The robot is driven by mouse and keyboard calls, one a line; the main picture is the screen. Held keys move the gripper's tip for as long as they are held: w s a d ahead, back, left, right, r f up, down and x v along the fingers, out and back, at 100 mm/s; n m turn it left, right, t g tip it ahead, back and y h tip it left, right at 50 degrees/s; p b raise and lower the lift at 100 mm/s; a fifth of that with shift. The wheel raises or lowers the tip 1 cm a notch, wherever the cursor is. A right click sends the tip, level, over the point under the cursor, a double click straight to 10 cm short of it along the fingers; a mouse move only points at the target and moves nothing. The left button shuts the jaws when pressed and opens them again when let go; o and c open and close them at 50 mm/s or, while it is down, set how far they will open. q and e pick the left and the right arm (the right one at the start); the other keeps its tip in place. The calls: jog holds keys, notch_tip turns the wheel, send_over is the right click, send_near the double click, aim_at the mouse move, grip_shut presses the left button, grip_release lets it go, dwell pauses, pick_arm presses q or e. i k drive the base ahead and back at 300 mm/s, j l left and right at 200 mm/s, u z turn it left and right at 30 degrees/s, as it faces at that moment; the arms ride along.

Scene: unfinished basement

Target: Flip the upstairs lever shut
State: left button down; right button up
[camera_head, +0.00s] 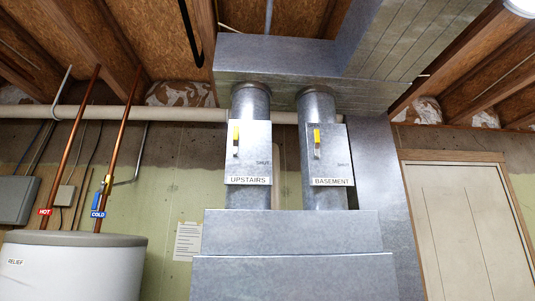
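The upstairs lever (236,141) is a small lever with a yellow handle on a grey metal plate (255,165) labelled UPSTAIRS, on the left of two round ducts. It stands upright, with the yellow part at the top. The word SHUT is printed at the lower right of that plate. A similar yellow lever (316,142) stands upright on the plate labelled BASEMENT (334,165), on the right duct. Neither of my grippers shows in the head view.
A white water heater (75,265) with copper hot and cold pipes stands at the left. Large metal ductwork (290,275) fills the centre below the plates. A pale door (465,230) is at the right. A paper notice (188,241) hangs on the wall.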

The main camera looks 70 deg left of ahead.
aim_at(236, 130)
jog(key=u, duration=2.4)
jog(key=i+j, duration=0.2)
jog(key=j, duration=0.2)
jog(key=i+j+z, duration=0.15)
jog(key=j, duration=0.2)
jog(key=i+j, duration=0.15)
jog(key=j, duration=0.25)
jog(key=i+j+z, duration=0.1)
jog(key=j, duration=0.3)
jog(key=i+j+z, duration=0.1)
jog(key=j, duration=0.3)
jog(key=i+j, duration=0.25)
jog(key=j, duration=0.2)
jog(key=i+j+z, duration=0.15)
jog(key=j, duration=0.25)
jog(key=i+j, duration=0.1)
jog(key=j, duration=0.3)
